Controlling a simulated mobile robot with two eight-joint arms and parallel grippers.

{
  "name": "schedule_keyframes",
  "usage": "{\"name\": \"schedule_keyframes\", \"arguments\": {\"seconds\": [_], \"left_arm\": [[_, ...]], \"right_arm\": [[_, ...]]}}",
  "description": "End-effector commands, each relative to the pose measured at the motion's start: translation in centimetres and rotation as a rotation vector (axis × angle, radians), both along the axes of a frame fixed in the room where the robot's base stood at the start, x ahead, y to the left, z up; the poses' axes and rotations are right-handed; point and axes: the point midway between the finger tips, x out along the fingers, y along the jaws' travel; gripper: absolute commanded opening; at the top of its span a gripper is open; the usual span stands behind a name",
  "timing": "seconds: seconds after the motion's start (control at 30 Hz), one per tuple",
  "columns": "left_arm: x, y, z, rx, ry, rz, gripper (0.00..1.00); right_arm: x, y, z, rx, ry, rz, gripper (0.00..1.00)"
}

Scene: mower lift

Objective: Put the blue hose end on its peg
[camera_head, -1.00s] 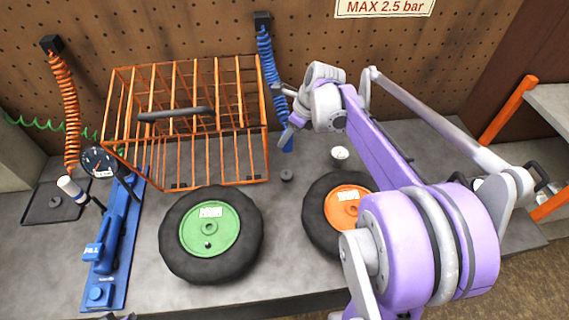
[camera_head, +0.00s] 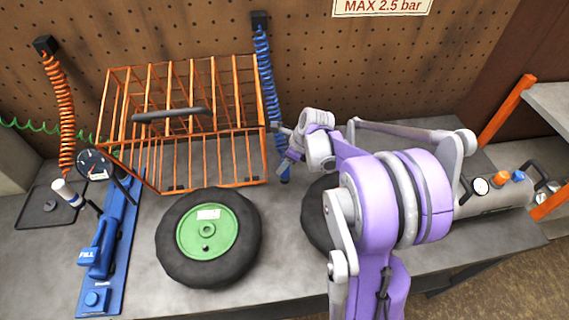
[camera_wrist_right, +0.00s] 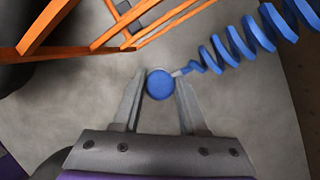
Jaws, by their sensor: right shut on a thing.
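The blue coiled hose (camera_head: 266,75) hangs from a black bracket on the pegboard, right of the orange cage. Its blue end (camera_head: 285,178) hangs low over the bench, below my right gripper (camera_head: 285,152). In the right wrist view the round blue end (camera_wrist_right: 159,84) sits between the two fingers of my right gripper (camera_wrist_right: 160,100), which is shut on it. No peg shows under the blue end; whether the end touches anything below it I cannot tell. My left gripper is not visible.
An orange wire cage (camera_head: 215,158) stands close left of the hose. A green-hubbed wheel (camera_head: 238,262) lies in front, and another wheel (camera_head: 318,215) is partly behind my arm. A blue pump (camera_head: 112,255) lies left; a grey tank (camera_head: 497,200) stands right.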

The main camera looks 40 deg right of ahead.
Motion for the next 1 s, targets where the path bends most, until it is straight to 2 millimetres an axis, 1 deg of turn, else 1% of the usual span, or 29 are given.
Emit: {"name": "schedule_keyframes", "arguments": {"seconds": [0.17, 0.2, 0.27, 0.3, 0.37, 0.63, 0.73, 0.77, 0.87, 1.0], "left_arm": [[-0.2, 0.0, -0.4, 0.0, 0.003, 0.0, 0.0], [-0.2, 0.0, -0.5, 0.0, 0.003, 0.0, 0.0], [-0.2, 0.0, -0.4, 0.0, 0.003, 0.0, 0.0], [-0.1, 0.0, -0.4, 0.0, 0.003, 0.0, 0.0], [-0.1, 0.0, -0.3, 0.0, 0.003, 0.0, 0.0], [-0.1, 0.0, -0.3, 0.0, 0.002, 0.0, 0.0], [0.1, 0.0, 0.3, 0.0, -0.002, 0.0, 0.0], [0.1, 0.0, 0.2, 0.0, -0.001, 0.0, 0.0], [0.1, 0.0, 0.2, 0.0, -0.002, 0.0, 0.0], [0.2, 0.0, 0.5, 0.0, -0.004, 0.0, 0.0]], "right_arm": [[0.0, 0.0, -0.4, 0.0, 0.001, 0.0, 0.0], [0.0, 0.0, -0.4, 0.0, 0.001, 0.0, 0.44], [0.0, 0.0, -0.3, 0.0, 0.0, 0.0, 0.54], [0.0, 0.0, -0.3, 0.0, 0.0, 0.0, 0.62], [0.0, 0.0, -0.3, 0.0, 0.0, 0.0, 0.72], [0.0, 0.0, -0.3, 0.0, 0.0, 0.0, 0.72], [0.1, 0.0, 0.4, 0.0, -0.001, 0.0, 0.72], [-0.1, -0.1, 0.6, 0.0, 0.0, -0.001, 0.72], [-0.7, -0.4, 1.9, 0.0, 0.0, -0.003, 0.72], [-1.7, -0.9, 4.8, 0.001, -0.001, -0.003, 0.72]]}}
